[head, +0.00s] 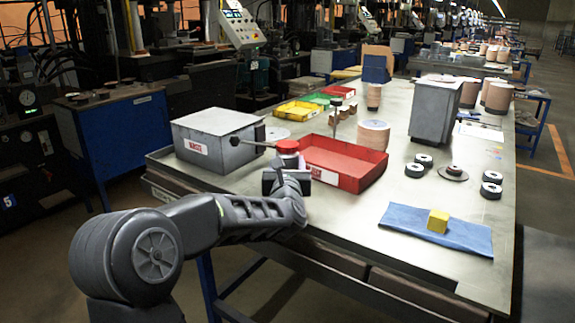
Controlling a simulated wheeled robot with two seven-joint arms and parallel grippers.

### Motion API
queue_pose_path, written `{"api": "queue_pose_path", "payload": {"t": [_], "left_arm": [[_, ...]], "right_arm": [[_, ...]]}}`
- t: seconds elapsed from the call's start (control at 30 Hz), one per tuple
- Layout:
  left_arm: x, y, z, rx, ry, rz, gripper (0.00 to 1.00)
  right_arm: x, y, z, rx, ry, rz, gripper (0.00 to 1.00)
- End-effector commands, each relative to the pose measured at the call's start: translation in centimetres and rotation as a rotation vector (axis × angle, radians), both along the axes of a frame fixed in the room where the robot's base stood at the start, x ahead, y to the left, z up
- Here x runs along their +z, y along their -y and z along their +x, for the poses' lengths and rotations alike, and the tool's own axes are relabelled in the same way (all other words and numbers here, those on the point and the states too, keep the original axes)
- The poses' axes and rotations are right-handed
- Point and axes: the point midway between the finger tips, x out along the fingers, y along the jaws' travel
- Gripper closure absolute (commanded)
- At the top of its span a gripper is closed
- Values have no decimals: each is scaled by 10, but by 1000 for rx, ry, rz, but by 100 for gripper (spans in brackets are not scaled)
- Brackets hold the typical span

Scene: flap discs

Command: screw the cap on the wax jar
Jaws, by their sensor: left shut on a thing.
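My left gripper (287,172) is over the left front part of the table, reaching away from me. It is shut on a small red round piece that looks like the cap (288,146), which shows just beyond the jaws. The gripper hides what is under and behind the cap. I cannot make out the wax jar for sure; it may be hidden there. I cannot tell whether the cap touches a jar. My right gripper is not in view.
A yellow block (437,221) rests on a blue cloth (400,220). Black-rimmed rings (414,170) lie at the right. The front middle is clear.

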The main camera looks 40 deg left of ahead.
Motion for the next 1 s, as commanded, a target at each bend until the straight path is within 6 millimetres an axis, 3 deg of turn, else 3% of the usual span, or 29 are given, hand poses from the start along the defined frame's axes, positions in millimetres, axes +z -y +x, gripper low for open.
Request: {"api": "queue_pose_path", "payload": {"t": [0.27,0.3,0.5,0.57,1.0], "left_arm": [[0,0,0,1,3,2,100],[-2,0,0,0,0,0,46],[-1,0,0,0,0,0,30],[-1,0,0,0,0,0,25],[0,3,-4,-1,0,0,25]], "right_arm": [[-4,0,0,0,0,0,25],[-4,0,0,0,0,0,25],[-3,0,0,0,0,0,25],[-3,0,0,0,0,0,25],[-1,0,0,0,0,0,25]]}}
